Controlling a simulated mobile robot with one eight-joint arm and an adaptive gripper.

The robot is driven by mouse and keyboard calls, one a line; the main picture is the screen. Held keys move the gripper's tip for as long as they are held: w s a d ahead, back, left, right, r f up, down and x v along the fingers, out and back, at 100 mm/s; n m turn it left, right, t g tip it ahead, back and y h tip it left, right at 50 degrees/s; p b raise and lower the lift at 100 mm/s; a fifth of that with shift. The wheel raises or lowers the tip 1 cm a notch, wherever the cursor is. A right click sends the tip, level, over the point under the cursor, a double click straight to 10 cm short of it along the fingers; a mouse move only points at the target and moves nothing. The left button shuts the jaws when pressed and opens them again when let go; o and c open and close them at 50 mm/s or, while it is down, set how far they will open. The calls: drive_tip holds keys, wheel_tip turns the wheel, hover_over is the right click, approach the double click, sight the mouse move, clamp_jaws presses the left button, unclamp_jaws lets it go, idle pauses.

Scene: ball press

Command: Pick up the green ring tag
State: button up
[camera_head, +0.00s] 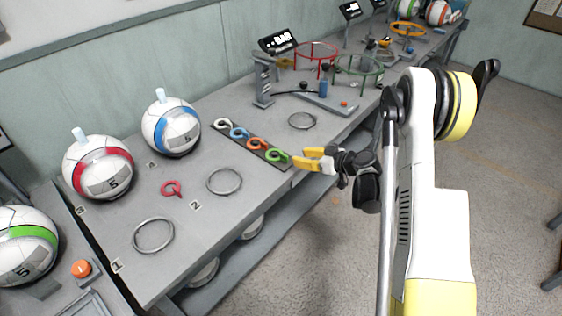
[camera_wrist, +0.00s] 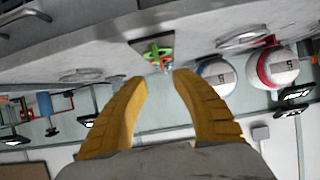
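The green ring tag (camera_head: 277,156) lies at the near right end of a dark strip (camera_head: 254,145) on the grey bench. White, blue and orange tags lie beside it in a row. In the wrist view the green tag (camera_wrist: 155,52) shows ahead of the fingers, between and beyond their tips. My gripper (camera_head: 307,159) has yellow fingers and is just right of the green tag, at the bench's front edge. In the wrist view the fingers (camera_wrist: 160,78) stand apart with nothing between them. Whether they touch the tag cannot be told.
A red ring tag (camera_head: 171,188) lies apart on the bench, near metal rings (camera_head: 224,181). Balls with red (camera_head: 98,167) and blue (camera_head: 170,127) bands stand at the back left. A press stand (camera_head: 263,80) and ring holders (camera_head: 358,70) stand farther right.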

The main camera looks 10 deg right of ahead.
sight(283, 160)
drive_tip(key=shift+n, duration=0.3)
drive_tip(key=w+f, duration=0.1)
drive_tip(key=w+a+f+b, duration=0.1)
drive_tip(key=f, duration=0.1)
drive_tip(key=w+a+f, duration=0.1)
drive_tip(key=f, duration=0.1)
drive_tip(key=shift+w+a+b, duration=0.2)
drive_tip(key=shift+b, duration=0.2)
drive_tip(key=b+x, duration=0.1)
drive_tip(key=x, duration=0.2)
drive_tip(key=r+b+x, duration=0.1)
drive_tip(key=x, duration=0.1)
drive_tip(key=shift+w+a+b, duration=0.1)
drive_tip(key=shift+w+b, duration=0.25)
clamp_jaws()
